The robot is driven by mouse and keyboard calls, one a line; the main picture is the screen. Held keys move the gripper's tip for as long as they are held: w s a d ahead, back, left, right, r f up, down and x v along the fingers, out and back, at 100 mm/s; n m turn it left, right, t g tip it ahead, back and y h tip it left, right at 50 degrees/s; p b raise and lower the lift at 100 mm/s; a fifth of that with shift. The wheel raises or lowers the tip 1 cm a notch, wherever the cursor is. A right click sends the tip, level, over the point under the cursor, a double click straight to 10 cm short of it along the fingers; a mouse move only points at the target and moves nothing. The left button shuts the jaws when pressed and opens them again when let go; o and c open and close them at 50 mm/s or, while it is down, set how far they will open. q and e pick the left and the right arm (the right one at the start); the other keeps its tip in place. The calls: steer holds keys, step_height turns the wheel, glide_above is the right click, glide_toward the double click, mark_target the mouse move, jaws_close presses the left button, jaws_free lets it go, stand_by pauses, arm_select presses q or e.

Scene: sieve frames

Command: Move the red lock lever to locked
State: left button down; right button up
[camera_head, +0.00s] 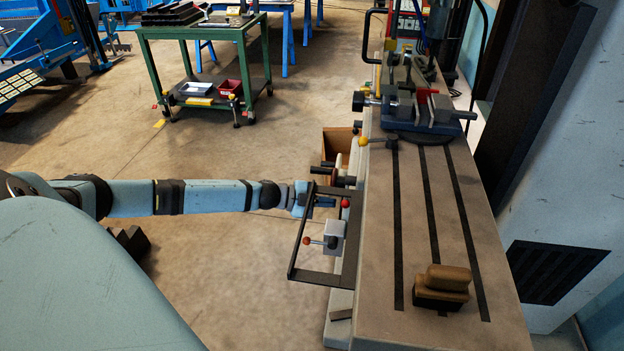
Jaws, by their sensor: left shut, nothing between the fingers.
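A small pale box (335,232) sits on the left side of the machine table, inside a black open frame (296,245). A thin lever with a red ball knob (307,241) sticks out to the left from this box. A second red knob (345,202) shows just above the box; I cannot tell which of the two is the lock lever. My left gripper (318,201) reaches in from the left at the frame's upper end, apart from the lower red knob. It is shut and empty. Its fingertips are small and partly hidden against the dark frame. My right gripper is not in view.
The slotted machine table (375,260) carries a vise (420,105) at the back and a wooden-topped block (443,285) at the front. A yellow-knobbed lever (364,142) and dark handles stick out on its left side. A green cart (200,35) stands farther back. Floor between is clear.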

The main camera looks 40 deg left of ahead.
arm_select(q)
steer(key=shift+x, duration=0.85)
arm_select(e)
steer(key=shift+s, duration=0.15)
arm_select(q)
steer(key=shift+w+f+b, duration=0.3)
steer(key=shift+f+b, duration=0.2)
steer(key=shift+b, duration=0.15)
steer(key=shift+w+a+m+t, duration=0.1)
steer(key=shift+a+m+t, duration=0.05)
steer(key=shift+m+t, duration=0.3)
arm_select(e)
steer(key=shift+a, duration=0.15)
arm_select(q)
steer(key=shift+a+r, duration=0.1)
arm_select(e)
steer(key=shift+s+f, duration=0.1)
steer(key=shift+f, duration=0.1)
